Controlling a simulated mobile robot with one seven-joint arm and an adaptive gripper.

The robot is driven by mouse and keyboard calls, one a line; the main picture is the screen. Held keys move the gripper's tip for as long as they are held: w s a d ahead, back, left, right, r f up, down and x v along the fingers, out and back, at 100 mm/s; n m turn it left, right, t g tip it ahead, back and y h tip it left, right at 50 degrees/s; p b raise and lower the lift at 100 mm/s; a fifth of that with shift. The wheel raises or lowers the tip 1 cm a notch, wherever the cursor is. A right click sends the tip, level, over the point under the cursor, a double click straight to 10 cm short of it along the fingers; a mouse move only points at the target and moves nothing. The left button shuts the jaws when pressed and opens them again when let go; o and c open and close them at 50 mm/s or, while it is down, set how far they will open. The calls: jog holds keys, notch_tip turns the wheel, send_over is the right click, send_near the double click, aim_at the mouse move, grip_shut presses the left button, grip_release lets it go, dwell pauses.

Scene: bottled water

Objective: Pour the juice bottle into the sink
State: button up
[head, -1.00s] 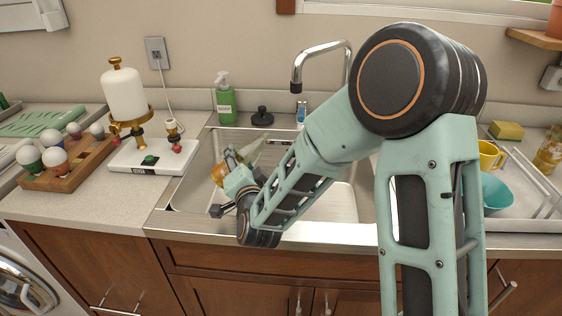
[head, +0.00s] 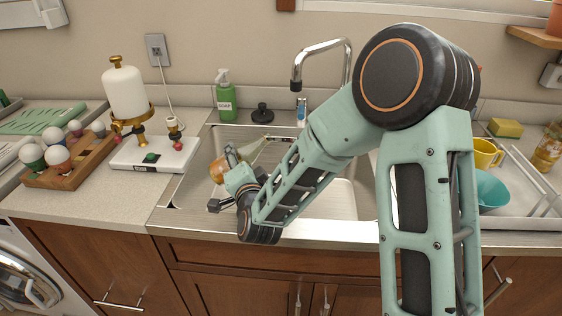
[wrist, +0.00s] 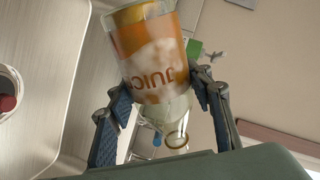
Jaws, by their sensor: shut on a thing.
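The juice bottle (head: 217,171) is clear glass with an orange body. In the head view it is tilted over the left part of the sink (head: 340,203), its pale neck pointing up and to the right. In the wrist view the bottle (wrist: 150,62) has an orange and white label with inverted lettering, and its neck and ringed mouth point toward the bottom of the picture. My gripper (wrist: 163,100) is shut on it, one finger on each side. In the head view my gripper (head: 236,177) partly covers the bottle. I cannot tell whether liquid is leaving the mouth.
The faucet (head: 322,62), a green soap bottle (head: 225,100) and a black stopper (head: 262,114) stand behind the basin. To the left are a white scale (head: 155,153) and a wooden tray (head: 45,178). To the right are a yellow cup (head: 485,154) and teal bowl (head: 491,191).

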jog(key=shift+s+a+m+p, duration=0.1)
jog(key=shift+a+m+p, duration=0.15)
jog(key=shift+m+p, duration=0.75)
dwell(0.4)
jog(key=shift+d+r+m+g+y+p, duration=0.1)
jog(key=shift+d+m+g+y+p, duration=0.25)
jog(key=shift+m+p, duration=0.4)
dwell(0.4)
jog(key=shift+w+d+f+m+y+b, duration=0.1)
jog(key=shift+w+f+m+y+b, duration=0.15)
jog(key=shift+f+m+b, duration=0.5)
dwell(0.4)
jog(key=shift+r, duration=0.2)
jog(key=shift+w+d+r+m+g+y+p, duration=0.1)
jog(key=shift+d+r+m+g+y+p, duration=0.1)
jog(key=shift+r+m+p, duration=0.3)
jog(key=shift+d+r+m+g+y+p, duration=0.1)
jog(key=shift+d+r+m+y+p, duration=0.1)
jog(key=shift+r+m, duration=0.5)
dwell(1.7)
